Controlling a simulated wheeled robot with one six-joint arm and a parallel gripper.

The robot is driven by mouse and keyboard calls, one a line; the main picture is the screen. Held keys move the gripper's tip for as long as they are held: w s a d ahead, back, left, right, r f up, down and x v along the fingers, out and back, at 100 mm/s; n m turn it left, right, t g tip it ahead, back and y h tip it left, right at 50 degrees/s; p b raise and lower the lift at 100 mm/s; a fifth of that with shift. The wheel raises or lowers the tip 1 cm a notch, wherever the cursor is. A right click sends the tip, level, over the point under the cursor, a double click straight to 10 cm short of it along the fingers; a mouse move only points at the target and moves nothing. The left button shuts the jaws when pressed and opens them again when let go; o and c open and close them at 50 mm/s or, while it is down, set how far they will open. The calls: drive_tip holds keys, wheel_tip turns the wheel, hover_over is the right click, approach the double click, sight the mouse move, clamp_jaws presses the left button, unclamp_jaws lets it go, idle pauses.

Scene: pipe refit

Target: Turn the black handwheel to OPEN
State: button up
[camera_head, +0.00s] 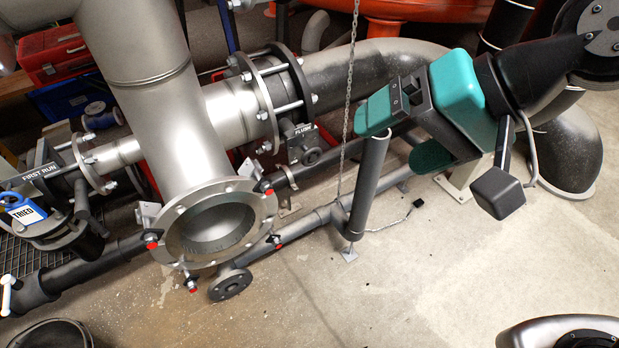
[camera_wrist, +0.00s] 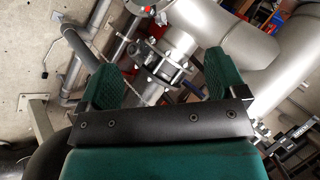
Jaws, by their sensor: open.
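No part stands out clearly as a black handwheel. In the head view a dark round fitting (camera_head: 311,157) sits on the pipe under a plate marked FLUSH (camera_head: 299,131); I cannot tell whether it is the handwheel, and no OPEN mark is readable. My gripper (camera_head: 400,138), with teal fingers, is open and empty, right of this fitting and apart from it in the picture. In the wrist view my gripper (camera_wrist: 163,78) has its fingers spread, with a dark valve-like fitting (camera_wrist: 169,73) showing between them, beyond the tips.
A hanging chain (camera_head: 350,95) and a dark upright post (camera_head: 368,185) are close to my gripper. A large open pipe flange (camera_head: 180,232) with red-tipped bolts is at centre left. A blue handwheel (camera_head: 22,210) carries a TRIED tag. The floor at right is mostly clear.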

drive_tip(key=w+a+f+m+t+y+b, duration=0.2)
drive_tip(key=w+f+m+b, duration=0.25)
drive_tip(key=f+b, duration=0.4)
drive_tip(key=w+a+f+m+t+y+b, duration=0.2)
drive_tip(key=w+f+m+t+b, duration=0.1)
drive_tip(key=f+m+b, duration=0.45)
drive_tip(key=m+t+h+b, duration=0.2)
drive_tip(key=m+t+b, duration=0.6)
drive_tip(key=m+b, duration=0.8)
approach(313, 157)
drive_tip(key=shift+n, duration=0.5)
drive_tip(key=p+x, duration=0.9)
drive_tip(key=p, duration=0.6)
drive_tip(key=shift+w, duration=0.1)
drive_tip(key=shift+w+a+f+p, duration=0.15)
drive_tip(key=shift+w+a+p, duration=0.2)
drive_tip(key=shift+p, duration=0.3)
drive_tip(key=shift+w+a+f+p, duration=0.1)
drive_tip(key=shift+w+f+p, duration=0.1)
drive_tip(key=shift+w+p, duration=0.35)
drive_tip(key=shift+s, duration=0.1)
drive_tip(key=shift+c, duration=0.4)
drive_tip(key=c, duration=0.8)
drive_tip(key=shift+c, duration=0.2)
